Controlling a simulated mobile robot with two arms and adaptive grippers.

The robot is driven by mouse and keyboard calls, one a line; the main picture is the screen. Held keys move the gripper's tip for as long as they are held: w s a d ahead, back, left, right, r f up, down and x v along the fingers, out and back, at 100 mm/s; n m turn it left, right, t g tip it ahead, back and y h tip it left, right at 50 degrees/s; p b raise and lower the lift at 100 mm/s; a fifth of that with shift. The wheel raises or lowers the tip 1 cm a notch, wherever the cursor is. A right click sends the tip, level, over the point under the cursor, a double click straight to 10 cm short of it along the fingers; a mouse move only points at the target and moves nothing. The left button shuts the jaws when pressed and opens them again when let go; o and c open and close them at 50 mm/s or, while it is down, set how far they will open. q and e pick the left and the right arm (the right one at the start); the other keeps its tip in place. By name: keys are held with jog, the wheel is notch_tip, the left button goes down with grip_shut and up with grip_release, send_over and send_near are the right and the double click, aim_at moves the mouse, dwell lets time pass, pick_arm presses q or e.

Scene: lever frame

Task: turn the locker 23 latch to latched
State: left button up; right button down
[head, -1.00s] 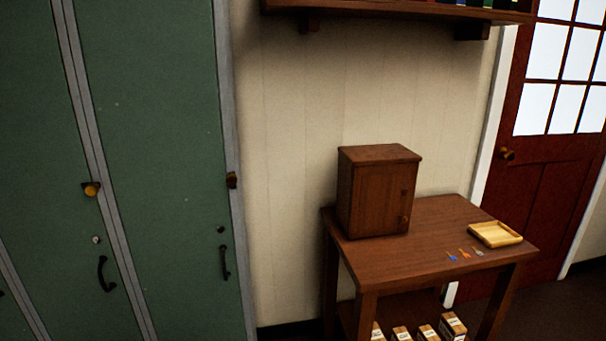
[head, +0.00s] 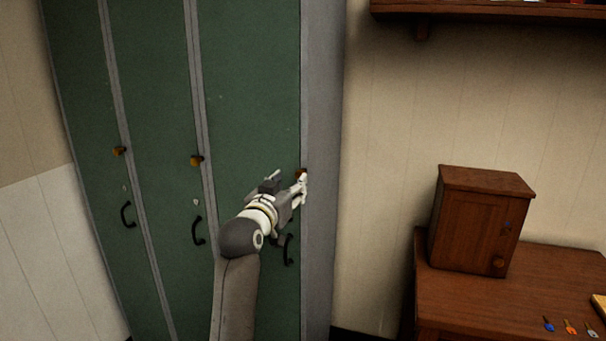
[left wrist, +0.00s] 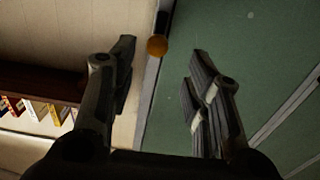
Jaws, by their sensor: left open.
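The green lockers (head: 255,80) stand at the left in the head view. The rightmost door has a small brass latch (head: 300,173) at its right edge. No locker number is readable, so I cannot tell from a label which is locker 23. My left gripper (head: 289,179) is raised at this latch and partly covers it. In the left wrist view the round latch knob (left wrist: 157,45) shows between the open fingers (left wrist: 163,57), around or just beyond their tips. Contact is not clear. My right gripper does not show.
Two other latches (head: 118,151) (head: 196,160) sit on the doors to the left. Black handles (head: 197,231) hang below. A wooden table (head: 470,300) with a small cabinet (head: 475,225) and several keys (head: 570,326) stands at right, under a wall shelf (head: 480,10).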

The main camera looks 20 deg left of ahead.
aim_at(299, 175)
pick_arm(q)
jog(key=w, duration=0.5)
jog(key=w+p, duration=0.1)
jog(key=w, duration=0.1)
jog(key=shift+w+d, duration=0.25)
jog(key=shift+d, duration=0.05)
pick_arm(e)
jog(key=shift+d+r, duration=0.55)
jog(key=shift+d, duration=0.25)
pick_arm(q)
grip_shut()
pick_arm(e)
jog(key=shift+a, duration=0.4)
